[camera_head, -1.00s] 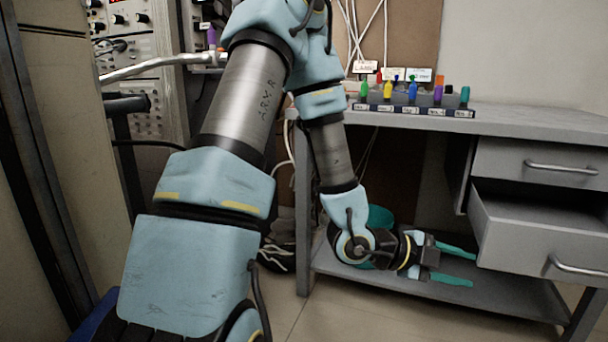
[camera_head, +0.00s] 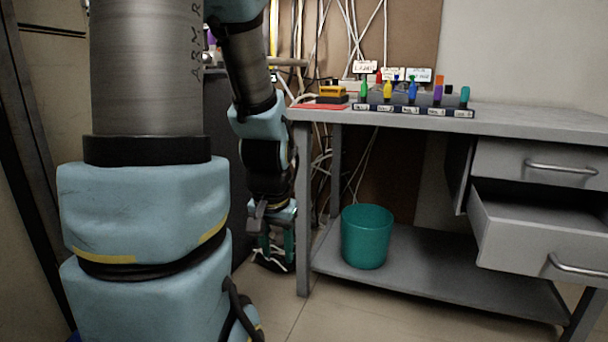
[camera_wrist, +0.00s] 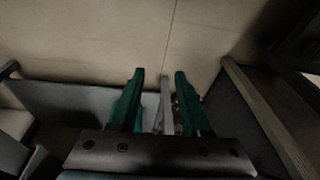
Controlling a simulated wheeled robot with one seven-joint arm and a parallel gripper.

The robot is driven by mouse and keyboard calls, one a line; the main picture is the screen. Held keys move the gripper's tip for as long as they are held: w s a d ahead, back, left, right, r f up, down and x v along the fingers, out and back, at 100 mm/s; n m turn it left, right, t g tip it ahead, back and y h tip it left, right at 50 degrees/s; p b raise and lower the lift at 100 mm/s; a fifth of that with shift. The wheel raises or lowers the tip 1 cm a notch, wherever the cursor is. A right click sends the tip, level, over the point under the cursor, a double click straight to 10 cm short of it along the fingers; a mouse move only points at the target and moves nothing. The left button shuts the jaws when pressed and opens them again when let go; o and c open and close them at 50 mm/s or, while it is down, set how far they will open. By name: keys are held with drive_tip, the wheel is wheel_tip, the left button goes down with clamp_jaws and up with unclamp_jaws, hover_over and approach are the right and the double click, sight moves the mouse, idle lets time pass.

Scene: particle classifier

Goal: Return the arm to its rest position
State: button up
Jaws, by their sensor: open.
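My gripper (camera_head: 276,246) hangs pointing down at the left of the desk, left of its front leg. Its green fingers also show in the wrist view (camera_wrist: 158,95), spread apart with nothing between them. The fingertips are over the floor, apart from the desk. My arm fills the left side of the head view, with its forearm folded downward.
The grey desk (camera_head: 540,122) has a teal bin (camera_head: 367,238) on its lower shelf and an open lower drawer (camera_head: 540,235). A rack of coloured bottles (camera_head: 415,108) and a yellow device (camera_head: 332,93) stand on top. Cables hang behind. Floor in front is clear.

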wheel_tip(320, 180, up, 38)
drive_tip(key=s+a+n+p, duration=0.1)
drive_tip(key=s+n+p, duration=0.1)
drive_tip(key=p, duration=3.5)
drive_tip(key=shift+a+g, duration=0.15)
drive_tip(key=shift+g, duration=0.25)
drive_tip(key=shift+f, duration=0.1)
